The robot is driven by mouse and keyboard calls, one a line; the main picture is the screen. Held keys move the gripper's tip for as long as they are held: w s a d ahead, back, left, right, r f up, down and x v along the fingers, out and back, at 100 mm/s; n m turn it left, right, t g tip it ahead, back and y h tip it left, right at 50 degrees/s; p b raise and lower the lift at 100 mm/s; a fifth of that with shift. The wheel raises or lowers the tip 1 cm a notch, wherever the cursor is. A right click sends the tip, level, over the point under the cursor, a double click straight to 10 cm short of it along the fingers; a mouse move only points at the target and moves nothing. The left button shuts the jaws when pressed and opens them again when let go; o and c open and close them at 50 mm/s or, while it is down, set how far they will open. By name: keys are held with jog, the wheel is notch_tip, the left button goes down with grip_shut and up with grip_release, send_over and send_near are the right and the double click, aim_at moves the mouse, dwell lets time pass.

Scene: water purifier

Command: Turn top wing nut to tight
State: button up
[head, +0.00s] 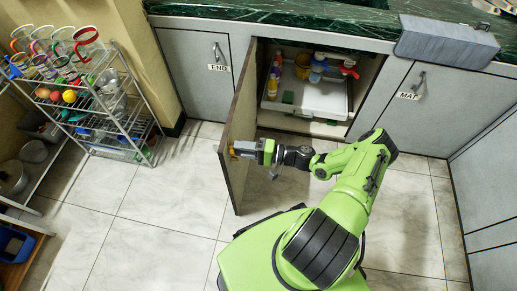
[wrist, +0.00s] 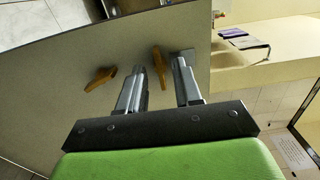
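Two orange-brown wing nuts are on the face of the open grey cabinet door. In the wrist view, the picture seems turned on its side, with floor at the upper left and a counter at the right, so the right one looks like the top wing nut (wrist: 159,66). The other, the lower wing nut (wrist: 99,79), is to its left. My gripper (wrist: 159,68) is open, with one finger on each side of the top wing nut and visible gaps on both sides. In the head view, my gripper (head: 238,149) is at the door (head: 237,115).
The cabinet holds a white tray (head: 312,100) with bottles. A wire rack (head: 110,105) with cups and fruit stands at the left. The tiled floor (head: 170,210) left of the door is clear. A green counter (head: 290,20) runs above the cabinets.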

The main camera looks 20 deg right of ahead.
jog(key=p+v, duration=0.1)
jog(key=v, duration=1.4)
jog(key=shift+s+d, duration=0.3)
